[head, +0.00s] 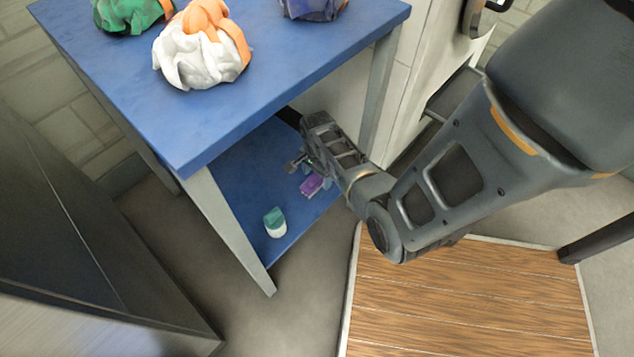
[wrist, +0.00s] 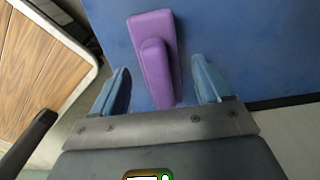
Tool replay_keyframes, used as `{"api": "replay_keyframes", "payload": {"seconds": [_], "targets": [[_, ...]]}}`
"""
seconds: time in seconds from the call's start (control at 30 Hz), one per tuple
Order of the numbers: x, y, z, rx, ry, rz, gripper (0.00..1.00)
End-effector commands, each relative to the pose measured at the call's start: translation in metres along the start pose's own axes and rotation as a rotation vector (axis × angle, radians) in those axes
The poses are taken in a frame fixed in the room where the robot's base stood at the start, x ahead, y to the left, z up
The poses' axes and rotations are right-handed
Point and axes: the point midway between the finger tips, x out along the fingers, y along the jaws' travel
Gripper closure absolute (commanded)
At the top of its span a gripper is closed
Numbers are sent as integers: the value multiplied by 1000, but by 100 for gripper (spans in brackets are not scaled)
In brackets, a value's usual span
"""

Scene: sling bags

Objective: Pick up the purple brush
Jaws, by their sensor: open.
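The purple brush (wrist: 156,62) lies on the blue lower shelf (wrist: 245,50) of the table, with a raised handle on top of a flat base. In the wrist view my gripper (wrist: 162,85) is open, and the near end of the brush lies between its two blue fingers without visible contact. In the head view the brush (head: 312,185) shows as a small purple patch beside my gripper, partly hidden by it. My arm reaches in from the right to the lower shelf.
A white and teal container (head: 275,222) stands near the front of the lower shelf. The blue tabletop (head: 290,65) overhangs the shelf and holds a white-orange bag (head: 203,48), a green bag (head: 130,15) and a dark blue bag (head: 312,8). A table leg (head: 232,230) stands left.

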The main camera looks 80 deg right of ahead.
Motion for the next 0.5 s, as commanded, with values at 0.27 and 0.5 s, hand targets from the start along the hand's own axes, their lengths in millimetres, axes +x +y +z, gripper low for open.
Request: {"api": "replay_keyframes", "payload": {"seconds": [0.27,0.5], "targets": [[1,0,0,0,1,-1,25],[1,0,0,-1,1,-1,48]]}}
